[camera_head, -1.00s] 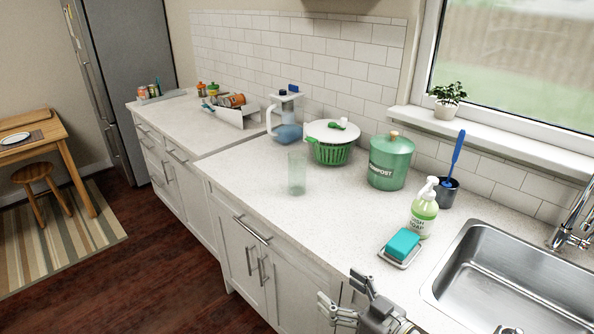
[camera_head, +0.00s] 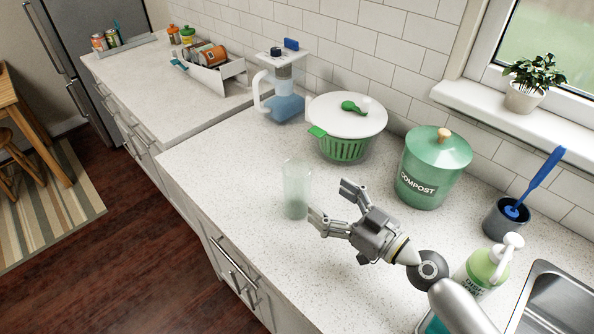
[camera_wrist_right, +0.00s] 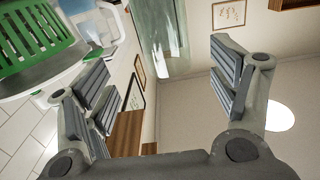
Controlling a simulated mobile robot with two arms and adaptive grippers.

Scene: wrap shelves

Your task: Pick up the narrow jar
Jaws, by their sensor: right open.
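The narrow jar (camera_head: 296,191) is a tall, translucent, pale green glass standing upright on the white speckled counter. My right gripper (camera_head: 331,204) is just to the right of the jar in the head view, with its two fingers spread toward it. It is open and empty. In the right wrist view, the jar (camera_wrist_right: 165,32) shows at the top, past and between the open fingers (camera_wrist_right: 162,68). I see no clear contact between the fingers and the jar. My left gripper is not in view.
A green and white salad spinner (camera_head: 346,125) and a green compost bin (camera_head: 431,169) stand behind the jar. A blue-based pitcher (camera_head: 285,103) is farther back. A soap bottle (camera_head: 482,270) sits near my right arm. The counter left of the jar is clear.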

